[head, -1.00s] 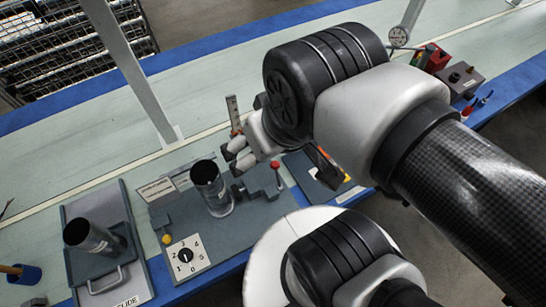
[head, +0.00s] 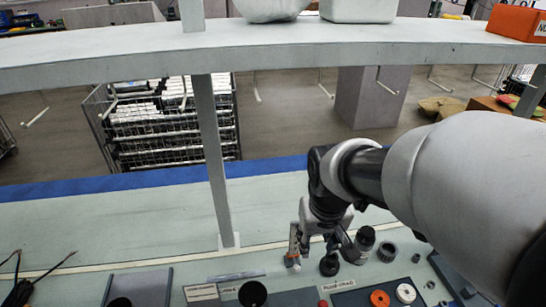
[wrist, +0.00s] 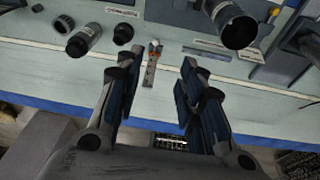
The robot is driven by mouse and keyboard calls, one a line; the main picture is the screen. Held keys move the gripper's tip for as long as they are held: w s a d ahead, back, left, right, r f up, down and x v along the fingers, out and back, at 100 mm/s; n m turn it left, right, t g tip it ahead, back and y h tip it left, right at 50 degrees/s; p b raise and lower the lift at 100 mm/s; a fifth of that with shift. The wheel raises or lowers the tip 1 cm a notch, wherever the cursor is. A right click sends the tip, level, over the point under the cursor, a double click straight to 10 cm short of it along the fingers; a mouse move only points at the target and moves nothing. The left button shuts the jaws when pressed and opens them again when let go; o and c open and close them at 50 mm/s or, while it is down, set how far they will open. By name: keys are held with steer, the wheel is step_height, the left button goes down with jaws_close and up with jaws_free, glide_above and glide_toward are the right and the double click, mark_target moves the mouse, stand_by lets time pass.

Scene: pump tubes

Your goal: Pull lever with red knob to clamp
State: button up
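The red knob (head: 323,303) shows only as a small red spot at the bottom edge of the head view, right of the dark upright tube (head: 252,293). Its lever is cut off there. In the wrist view I see the tube (wrist: 236,28) at the top right, but I cannot clearly make out the red knob. My gripper (head: 335,252) is above the bench, behind the knob in the head view. In the wrist view my gripper (wrist: 157,85) has its two fingers wide apart. Nothing is held between them.
An orange-and-metal strip tool (wrist: 150,62) lies in the gap between the fingers as seen from the wrist. A dark cylinder (wrist: 84,40), a ring (wrist: 65,23) and a black cap (wrist: 123,34) are nearby. A shelf post (head: 212,160) stands left of my arm.

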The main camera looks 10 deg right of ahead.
steer(key=shift+m+g, duration=0.3)
steer(key=shift+g, duration=0.6)
steer(key=w+d+f+p, duration=0.1)
steer(key=w+f, duration=0.1)
steer(key=f, duration=0.1)
steer(key=w+d+f+p, duration=0.1)
steer(key=w+f, duration=0.1)
steer(key=f, duration=0.1)
steer(key=w+d+f+p, duration=0.1)
steer(key=w+f, duration=0.1)
steer(key=f, duration=0.1)
steer(key=shift+w+d+f, duration=0.2)
steer(key=shift+d+f, duration=0.1)
steer(key=shift+f, duration=0.1)
steer(key=c, duration=0.7)
steer(key=shift+g, duration=0.6)
steer(key=f, duration=0.3)
steer(key=d+f+p, duration=0.1)
steer(key=f, duration=0.3)
steer(key=d+f+p, duration=0.1)
steer(key=f, duration=0.2)
steer(key=shift+w+d+f, duration=0.1)
steer(key=shift+w+f, duration=0.1)
steer(key=shift+w, duration=0.2)
jaws_close()
steer(key=shift+s+d+f, duration=0.1)
steer(key=shift+f, duration=0.5)
